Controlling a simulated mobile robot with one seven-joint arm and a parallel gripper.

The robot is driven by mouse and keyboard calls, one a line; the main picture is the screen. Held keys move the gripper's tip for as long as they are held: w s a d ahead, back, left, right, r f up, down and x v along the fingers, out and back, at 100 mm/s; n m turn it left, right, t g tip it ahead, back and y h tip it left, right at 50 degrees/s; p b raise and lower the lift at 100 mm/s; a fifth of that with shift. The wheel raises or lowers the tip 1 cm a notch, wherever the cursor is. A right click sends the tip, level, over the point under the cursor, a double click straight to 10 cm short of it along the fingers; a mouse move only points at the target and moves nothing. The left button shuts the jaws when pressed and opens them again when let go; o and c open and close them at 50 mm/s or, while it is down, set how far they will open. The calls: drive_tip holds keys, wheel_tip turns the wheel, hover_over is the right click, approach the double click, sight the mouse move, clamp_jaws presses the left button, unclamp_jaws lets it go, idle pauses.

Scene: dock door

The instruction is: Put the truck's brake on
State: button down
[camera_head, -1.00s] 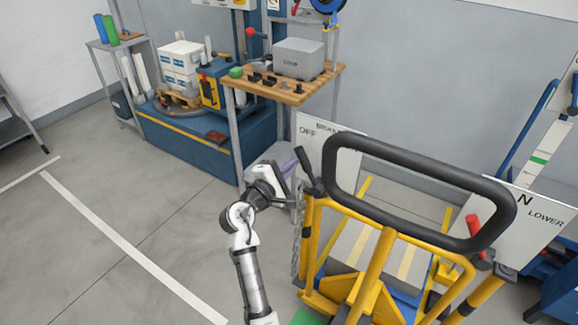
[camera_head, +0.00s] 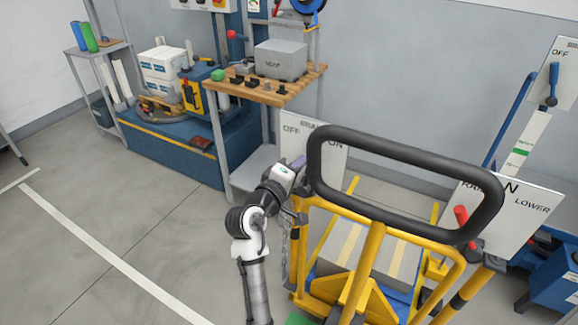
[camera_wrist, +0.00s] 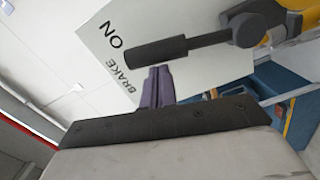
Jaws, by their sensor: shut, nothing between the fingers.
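The truck (camera_head: 372,240) is a yellow frame with a black loop handle (camera_head: 318,160). Its brake sign (camera_head: 293,130) stands behind the handle's left side, with OFF at left and ON at right, partly covered. The sign (camera_wrist: 95,55) also shows in the wrist view, reading BRAKE ON. The black brake lever (camera_wrist: 158,50) crosses in front of it, its grip end close to the word ON. My gripper (camera_head: 298,163) is shut and empty at the handle's left side. In the wrist view its purple fingertips (camera_wrist: 160,70) are right beside the lever's grip; I cannot tell whether they touch.
A red-gripped lever (camera_head: 461,216) and a LOWER sign (camera_head: 530,208) are on the truck's right. A wooden-topped bench (camera_head: 262,95) stands behind. A blue post with an OFF panel (camera_head: 552,75) is at far right. The floor at left (camera_head: 120,200) is clear.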

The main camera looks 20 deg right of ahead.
drive_tip(key=shift+s+d+f+m+b, duration=0.15)
drive_tip(key=shift+s+d+m+b, duration=0.2)
drive_tip(key=shift+s+d+m, duration=0.4)
drive_tip(key=shift+s+d+f+m+b, duration=0.1)
drive_tip(key=shift+s+d+m+b, duration=0.3)
drive_tip(key=shift+m, duration=0.65)
drive_tip(key=shift+s+a, duration=0.1)
drive_tip(key=shift+s, duration=0.05)
